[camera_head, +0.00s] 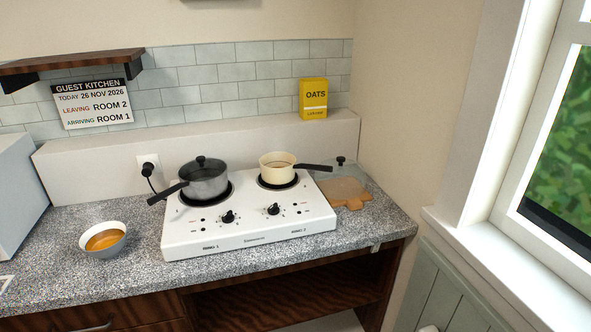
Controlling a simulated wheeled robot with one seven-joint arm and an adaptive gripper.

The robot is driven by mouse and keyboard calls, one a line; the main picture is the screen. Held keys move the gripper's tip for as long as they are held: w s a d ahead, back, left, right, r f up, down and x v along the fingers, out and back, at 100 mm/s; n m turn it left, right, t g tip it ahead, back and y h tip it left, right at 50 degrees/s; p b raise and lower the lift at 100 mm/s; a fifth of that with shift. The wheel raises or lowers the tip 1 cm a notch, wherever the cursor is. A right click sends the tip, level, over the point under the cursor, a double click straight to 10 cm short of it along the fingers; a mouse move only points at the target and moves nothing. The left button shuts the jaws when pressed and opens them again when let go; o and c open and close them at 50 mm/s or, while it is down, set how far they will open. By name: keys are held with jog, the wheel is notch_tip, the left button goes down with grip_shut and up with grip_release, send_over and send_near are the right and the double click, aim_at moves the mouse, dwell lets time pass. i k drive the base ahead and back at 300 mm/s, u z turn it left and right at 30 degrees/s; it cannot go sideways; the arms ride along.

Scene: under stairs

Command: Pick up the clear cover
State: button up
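A clear cover (353,172) with a small black knob lies at the right end of the granite counter, to the right of the white two-ring hob. It looks like a see-through lid, and its outline is faint. A wooden board (346,191) with a short handle shows under or just in front of it. The cream pan's dark handle reaches close to the cover's left side; I cannot tell if they touch. My gripper is not in view.
A cream pan (277,170) and a grey lidded pot (204,181) stand on the hob (250,228). A bowl of orange food (104,240) is at left. A yellow oats box (313,98) stands on the ledge behind. A wall and window (545,150) bound the right side.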

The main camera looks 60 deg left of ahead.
aim_at(347, 180)
jog(key=u, duration=1.85)
